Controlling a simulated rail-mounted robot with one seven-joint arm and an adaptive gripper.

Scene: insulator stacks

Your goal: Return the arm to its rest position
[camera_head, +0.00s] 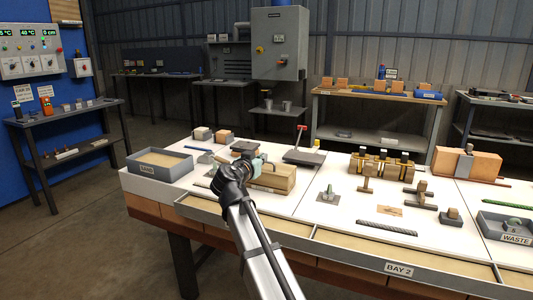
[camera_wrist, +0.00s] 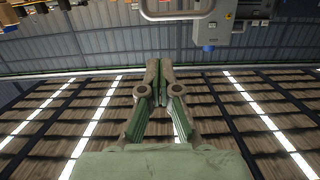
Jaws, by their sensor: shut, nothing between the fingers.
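My arm (camera_head: 255,240) reaches up from the bottom of the head view over the front edge of the white-topped bench. My gripper (camera_head: 258,166) is at its far end, in front of a wooden block (camera_head: 272,180) in the picture; I cannot tell the gap between them. In the wrist view, my gripper's green-grey fingers (camera_wrist: 158,70) have their tips together with nothing between them. That view looks away from the bench, at the wall and the strip-lit ceiling, upside down.
A grey tray (camera_head: 187,174) stands at the bench's left end. A wooden rack (camera_head: 382,166) holds dark pieces, with small stands nearby. A waste tray (camera_head: 487,231) sits at right. A side table (camera_head: 75,113), back shelves (camera_head: 345,97) and a grey cabinet (camera_head: 262,45) stand beyond.

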